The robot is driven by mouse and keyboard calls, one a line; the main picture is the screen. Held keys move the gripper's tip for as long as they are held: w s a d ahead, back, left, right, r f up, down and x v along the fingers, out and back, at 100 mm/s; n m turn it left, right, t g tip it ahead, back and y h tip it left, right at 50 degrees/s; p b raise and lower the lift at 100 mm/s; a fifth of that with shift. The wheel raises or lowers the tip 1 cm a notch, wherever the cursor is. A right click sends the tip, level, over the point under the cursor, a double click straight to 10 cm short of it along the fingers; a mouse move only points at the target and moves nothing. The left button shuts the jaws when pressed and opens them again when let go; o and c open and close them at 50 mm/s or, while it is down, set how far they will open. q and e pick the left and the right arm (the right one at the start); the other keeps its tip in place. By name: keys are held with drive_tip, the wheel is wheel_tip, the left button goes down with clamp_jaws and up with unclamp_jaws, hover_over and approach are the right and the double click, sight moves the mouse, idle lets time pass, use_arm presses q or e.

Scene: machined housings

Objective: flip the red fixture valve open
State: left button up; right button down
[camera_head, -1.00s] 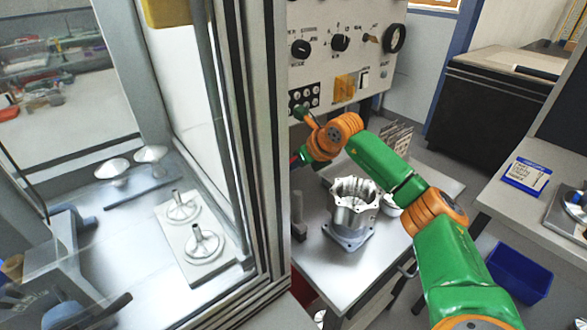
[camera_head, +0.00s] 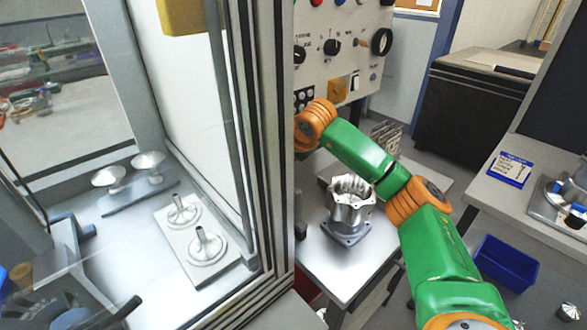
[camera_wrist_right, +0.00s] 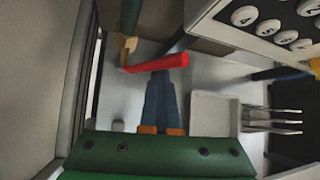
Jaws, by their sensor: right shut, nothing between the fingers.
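The red valve lever (camera_wrist_right: 157,63) lies almost crosswise just past my right fingertips in the right wrist view. Its left end is by a brass-coloured fitting (camera_wrist_right: 128,46) below a green pipe (camera_wrist_right: 130,14). My right gripper (camera_wrist_right: 160,76) is shut and empty, its blue-grey fingers pointing at the middle of the lever. The tips are at or very near the lever; I cannot tell if they touch. In the head view, the machine's door frame hides the right gripper and the valve. My left gripper is not in view.
A control panel (camera_head: 345,30) with knobs stands above my right arm; its numbered buttons (camera_wrist_right: 270,28) show close by in the wrist view. A metal housing (camera_head: 350,205) stands on the table under my arm. The machine's door frame (camera_head: 262,150) is close on the left.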

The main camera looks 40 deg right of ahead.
drive_tip(key=shift+a+r+b, duration=0.2)
drive_tip(key=shift+a+r, duration=0.1)
drive_tip(key=shift+a, duration=0.45)
drive_tip(key=shift+a+r+b, duration=0.2)
drive_tip(key=shift+a+r, duration=0.05)
drive_tip(key=shift+a, duration=0.5)
drive_tip(key=shift+s, duration=0.1)
drive_tip(key=d+b+v, duration=0.1)
drive_tip(key=b+v, duration=0.1)
drive_tip(key=v, duration=0.4)
drive_tip(key=shift+s+a+r, duration=0.25)
drive_tip(key=shift+a+r, duration=0.1)
drive_tip(key=shift+a, duration=0.05)
drive_tip(key=shift+s+a, duration=0.1)
